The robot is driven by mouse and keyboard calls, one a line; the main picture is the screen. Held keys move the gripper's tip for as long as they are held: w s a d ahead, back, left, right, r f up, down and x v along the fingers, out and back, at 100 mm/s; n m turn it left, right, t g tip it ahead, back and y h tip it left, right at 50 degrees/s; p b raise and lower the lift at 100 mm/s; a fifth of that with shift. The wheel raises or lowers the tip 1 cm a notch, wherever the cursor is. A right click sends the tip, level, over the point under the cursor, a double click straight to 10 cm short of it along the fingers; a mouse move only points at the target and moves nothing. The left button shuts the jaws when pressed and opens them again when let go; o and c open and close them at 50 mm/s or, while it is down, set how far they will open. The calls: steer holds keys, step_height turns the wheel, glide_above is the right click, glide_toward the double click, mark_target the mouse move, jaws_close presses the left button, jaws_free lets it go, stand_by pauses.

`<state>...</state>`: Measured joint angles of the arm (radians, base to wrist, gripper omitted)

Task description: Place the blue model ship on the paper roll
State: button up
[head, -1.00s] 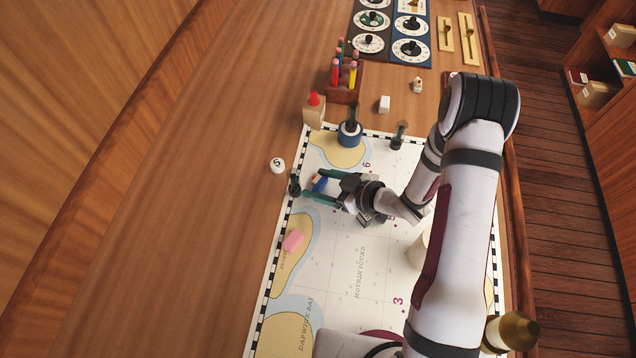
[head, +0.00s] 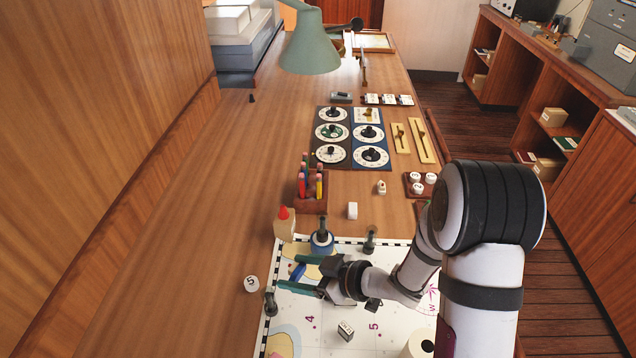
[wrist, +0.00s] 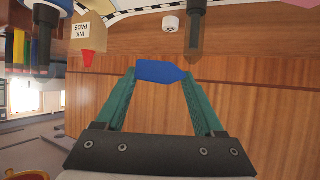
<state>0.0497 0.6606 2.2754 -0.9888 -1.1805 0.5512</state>
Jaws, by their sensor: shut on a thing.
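The blue model ship (head: 297,271) is held between the two green fingers of my gripper (head: 293,274), above the far left part of the chart. In the wrist view the blue ship (wrist: 160,71) lies across between the fingertips, with its pointed end to the right. Only its flat blue side shows there.
A blue-based stamp (head: 321,243) and a dark weight (head: 370,242) stand at the chart's far edge, near my gripper. Another weight (head: 270,304) holds the left edge. A small printed block (head: 345,330) lies on the chart. A pencil holder (head: 311,204) stands behind.

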steer(key=w+d+r+m+t+h, duration=0.3)
steer(key=w+d+r+m+t, duration=0.15)
steer(key=d+r, duration=0.3)
steer(key=d+r+m+t+h, duration=0.3)
steer(key=d+r+m+h, duration=0.5)
steer(key=d+r, duration=0.6)
steer(key=n+g+y, duration=1.2)
steer(key=n+g, duration=0.1)
steer(key=n, duration=0.5)
glide_above(312, 306)
steer(key=shift+t, duration=0.25)
steer(key=f, duration=2.7)
steer(key=shift+s+d+f, duration=0.1)
steer(key=shift+d, duration=0.3)
steer(key=f, duration=0.2)
steer(key=a+f, duration=0.1)
steer(key=shift+f, duration=0.75)
